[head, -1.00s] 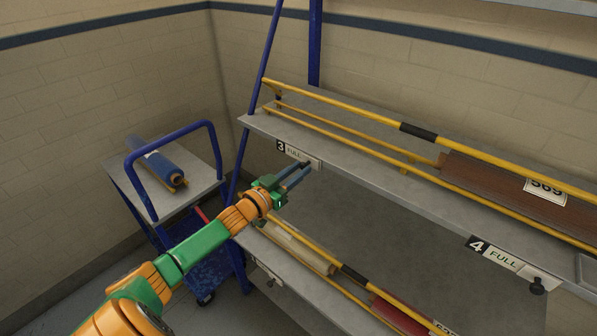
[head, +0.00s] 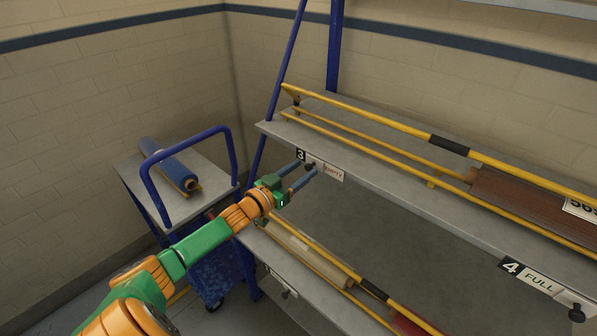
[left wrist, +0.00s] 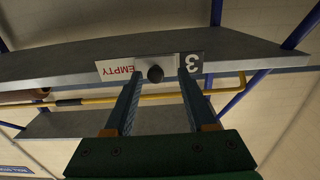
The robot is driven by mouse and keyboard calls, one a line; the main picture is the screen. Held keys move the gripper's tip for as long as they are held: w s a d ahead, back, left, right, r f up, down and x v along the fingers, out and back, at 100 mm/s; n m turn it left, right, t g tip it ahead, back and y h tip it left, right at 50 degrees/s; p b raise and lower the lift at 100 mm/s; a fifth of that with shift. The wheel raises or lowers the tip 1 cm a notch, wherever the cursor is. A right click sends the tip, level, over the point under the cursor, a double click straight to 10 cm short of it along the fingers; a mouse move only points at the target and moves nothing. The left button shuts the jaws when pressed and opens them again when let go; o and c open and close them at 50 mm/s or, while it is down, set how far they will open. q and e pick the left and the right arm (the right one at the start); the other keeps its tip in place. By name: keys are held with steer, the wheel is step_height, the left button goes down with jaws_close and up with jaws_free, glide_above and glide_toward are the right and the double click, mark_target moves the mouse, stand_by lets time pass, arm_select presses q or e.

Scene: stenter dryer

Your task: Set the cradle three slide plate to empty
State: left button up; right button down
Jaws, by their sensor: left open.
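The cradle three slide plate (head: 331,173) is on the shelf's front edge, right of the black number 3 label (head: 300,155). It reads EMPTY, in red and upside down in the left wrist view (left wrist: 118,70). Its dark round knob (left wrist: 155,74) is at the end of the plate near the 3. My left gripper (head: 308,167) is in front of the plate, open, with one finger on each side of the knob in the left wrist view. I cannot tell whether either finger touches it. My right gripper is not in view.
Cradle four's plate (head: 543,283) reads FULL to the right. Yellow rails (head: 385,123) run along the upper shelf, with a brown roll (head: 520,200) there. A lower shelf holds a pale roll (head: 315,262). A trolley (head: 135,181) with a blue roll stands at left.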

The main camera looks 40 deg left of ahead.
arm_select(q)
steer(key=shift+s, duration=0.3)
steer(key=s, duration=0.6)
steer(key=shift+s+a+p, duration=0.2)
steer(key=shift+a+p, duration=0.15)
steer(key=shift+a, duration=0.05)
steer(key=s+f+g+y, duration=0.1)
steer(key=s+f+g, duration=0.3)
steer(key=f, duration=0.6)
steer(key=s+d+f+n+g+y, duration=0.1)
steer(key=s+f+g, duration=0.1)
steer(key=s+f, duration=0.6)
steer(key=s+f+g+y, duration=0.1)
steer(key=s+f+g, duration=0.2)
steer(key=f, duration=0.9)
steer(key=s+d+f+m+g+h, duration=0.1)
steer(key=s+d+f+g, duration=0.3)
steer(key=s, duration=0.6)
steer(key=s+d+f+m+g, duration=0.1)
steer(key=s+d+f+g, duration=0.3)
steer(key=s+d+f, duration=0.4)
steer(key=s+d, duration=0.3)
steer(key=shift+d+m+h, duration=0.3)
steer(key=shift+m+h, duration=0.1)
